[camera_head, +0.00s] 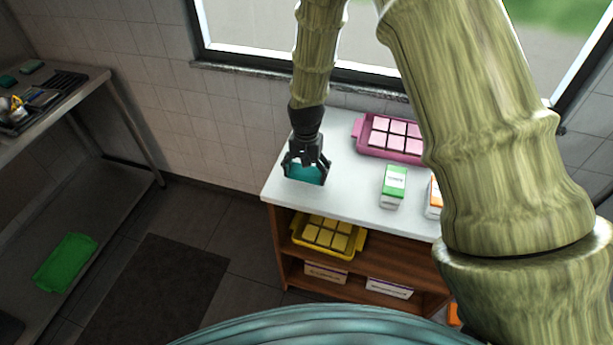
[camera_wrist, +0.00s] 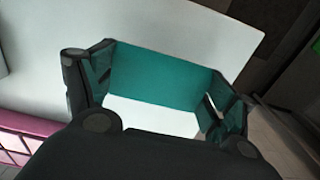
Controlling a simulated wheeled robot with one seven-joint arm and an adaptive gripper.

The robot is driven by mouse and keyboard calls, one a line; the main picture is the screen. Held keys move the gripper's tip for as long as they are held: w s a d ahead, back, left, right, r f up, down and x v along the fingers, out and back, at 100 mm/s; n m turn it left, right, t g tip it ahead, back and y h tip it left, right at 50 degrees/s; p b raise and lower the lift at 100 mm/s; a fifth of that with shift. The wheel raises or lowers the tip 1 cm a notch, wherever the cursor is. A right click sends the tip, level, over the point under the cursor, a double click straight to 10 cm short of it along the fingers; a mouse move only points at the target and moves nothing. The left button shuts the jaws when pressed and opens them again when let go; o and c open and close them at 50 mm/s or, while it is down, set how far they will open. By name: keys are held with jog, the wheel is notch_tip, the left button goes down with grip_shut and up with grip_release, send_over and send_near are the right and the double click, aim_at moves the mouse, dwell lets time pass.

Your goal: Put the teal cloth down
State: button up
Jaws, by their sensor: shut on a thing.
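The teal cloth (camera_head: 304,174) is at my gripper on the left end of the white counter top (camera_head: 345,190). My gripper (camera_head: 305,172) points down and is shut on the cloth, with one finger at each side of it. In the wrist view the cloth (camera_wrist: 163,78) spans between the two fingers (camera_wrist: 160,95) as a flat teal piece. White counter surface shows beyond and below it. I cannot tell whether the cloth touches the counter.
A pink tray (camera_head: 360,132) with pink blocks stands at the back of the counter. A green and white carton (camera_head: 393,187) and an orange and white carton (camera_head: 434,198) stand to the right. A yellow tray (camera_head: 298,233) is on the shelf below. Counter between gripper and carton is clear.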

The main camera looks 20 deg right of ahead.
aim_at(306, 179)
jog(key=shift+f+p, duration=0.65)
jog(key=shift+f, duration=0.9)
jog(key=shift+f, duration=0.15)
jog(key=o, duration=1.2)
jog(key=shift+r, duration=0.25)
jog(key=shift+r+b, duration=2)
jog(key=shift+r, duration=3.9)
